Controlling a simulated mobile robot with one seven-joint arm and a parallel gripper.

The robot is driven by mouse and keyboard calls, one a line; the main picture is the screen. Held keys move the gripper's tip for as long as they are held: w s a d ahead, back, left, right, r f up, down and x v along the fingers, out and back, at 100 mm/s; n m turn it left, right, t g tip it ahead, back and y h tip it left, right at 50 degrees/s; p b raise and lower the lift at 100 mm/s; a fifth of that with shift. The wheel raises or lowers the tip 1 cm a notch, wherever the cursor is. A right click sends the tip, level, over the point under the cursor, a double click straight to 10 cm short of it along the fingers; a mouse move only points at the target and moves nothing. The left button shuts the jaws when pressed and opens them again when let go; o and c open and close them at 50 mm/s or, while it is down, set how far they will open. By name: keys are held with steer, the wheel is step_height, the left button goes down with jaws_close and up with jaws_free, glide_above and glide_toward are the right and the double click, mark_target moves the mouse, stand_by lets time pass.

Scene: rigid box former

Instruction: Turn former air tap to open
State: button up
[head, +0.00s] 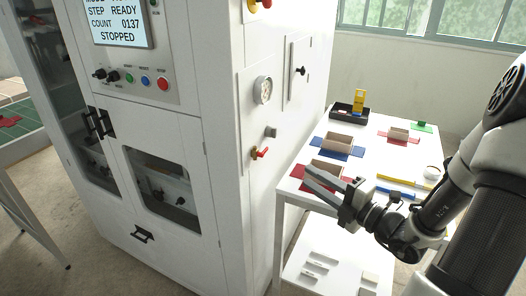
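A small tap with a red lever and a yellowish body (260,153) sits low on the white machine's right side panel, below a round gauge (263,90). It looks like the air tap; its lever slants, but at this size I cannot tell its setting. My gripper (305,175) is right of the tap and a little lower in the picture, apart from it. Its two pale fingers point left toward the machine, with a gap between them and nothing seen in it.
The white table (370,138) at right holds box parts on coloured mats and a black tray (349,112). The machine's side also has a grey knob (271,131), a black-handled panel (300,71) and a red-yellow switch (258,4). Its screen (121,20) reads STOPPED.

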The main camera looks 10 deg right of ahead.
mark_target(263, 152)
steer(key=x, duration=1.6)
steer(key=shift+w+a+b, duration=0.2)
steer(key=shift+a+b, duration=0.1)
steer(key=shift+c, duration=0.2)
jaws_close()
